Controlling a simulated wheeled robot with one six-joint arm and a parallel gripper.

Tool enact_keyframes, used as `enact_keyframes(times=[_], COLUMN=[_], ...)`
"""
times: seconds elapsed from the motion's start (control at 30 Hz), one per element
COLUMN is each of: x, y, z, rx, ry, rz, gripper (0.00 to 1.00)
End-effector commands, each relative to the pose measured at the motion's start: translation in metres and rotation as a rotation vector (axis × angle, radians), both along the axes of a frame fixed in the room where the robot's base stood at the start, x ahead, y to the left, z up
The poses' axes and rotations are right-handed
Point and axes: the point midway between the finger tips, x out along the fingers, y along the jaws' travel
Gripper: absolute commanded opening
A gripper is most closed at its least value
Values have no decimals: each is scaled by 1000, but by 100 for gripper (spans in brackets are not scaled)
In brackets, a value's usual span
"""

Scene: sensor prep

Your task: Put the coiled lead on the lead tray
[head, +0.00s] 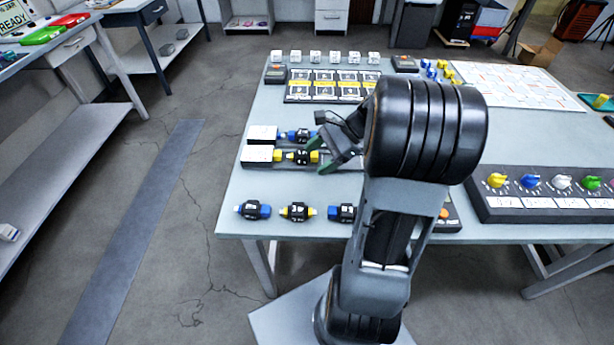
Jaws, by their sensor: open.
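I cannot pick out a coiled lead for certain, nor say which thing is the lead tray. My gripper (328,147) is open over the left part of the grey table (240,185), beside two dark holders. A blue-ended black connector (299,135) sits in the rear holder and a yellow-ended one (300,157) in the front holder. The gripper's fingers are just right of these, and nothing shows held between them. My arm hides the middle of the table. Dark rounded items (167,50) lie on a shelf at the upper left; I cannot tell what they are.
Several black connectors (297,212) with coloured ends lie along the front edge. A dark panel with coloured knobs (545,195) stands at right. A yellow-labelled rack (330,98) and white cubes are behind. A green tray (588,99) shows at the far right. Floor at left is clear.

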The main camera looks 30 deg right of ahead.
Motion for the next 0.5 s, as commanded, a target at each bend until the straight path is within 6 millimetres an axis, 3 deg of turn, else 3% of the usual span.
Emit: enact_keyframes(times=[0.03, 0.2, 0.33, 0.5], x=[-12, -51, -70, -80], y=[28, 73, 88, 97], z=[3, 2, 4, 8], rx=[-130, -524, -747, -920], ry=[-56, -273, -439, -589], rz=[157, 664, 988, 1249], gripper=[68, 68, 68, 68])
